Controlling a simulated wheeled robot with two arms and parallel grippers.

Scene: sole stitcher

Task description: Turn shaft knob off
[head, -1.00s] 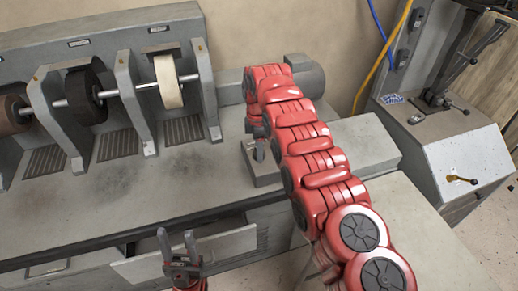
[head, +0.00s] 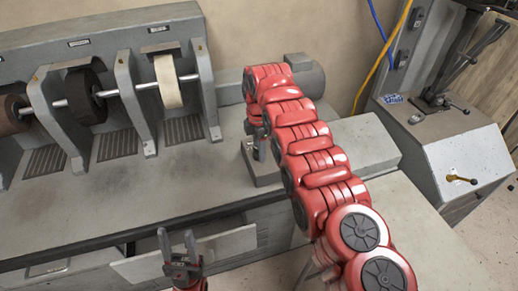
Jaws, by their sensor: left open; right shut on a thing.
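My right gripper (head: 258,147) points down at the small grey box (head: 264,177) on the bench, right of the shaft wheels. It is shut on what appears to be the shaft knob, but my red arm and the gripper hide the knob, so its angle cannot be told. My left gripper (head: 179,248) is open and empty, fingers up, in front of the bench's front edge. The shaft (head: 130,91) runs through a white wheel (head: 168,81), a black wheel (head: 86,96) and a brown wheel (head: 13,115).
A pulled-out drawer (head: 185,253) lies behind my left gripper. A grey motor-like cylinder (head: 306,74) sits behind my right arm. A grey cabinet (head: 465,160) with a yellow-handled lever (head: 461,179) stands at the right. The bench top (head: 130,192) is clear before the wheels.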

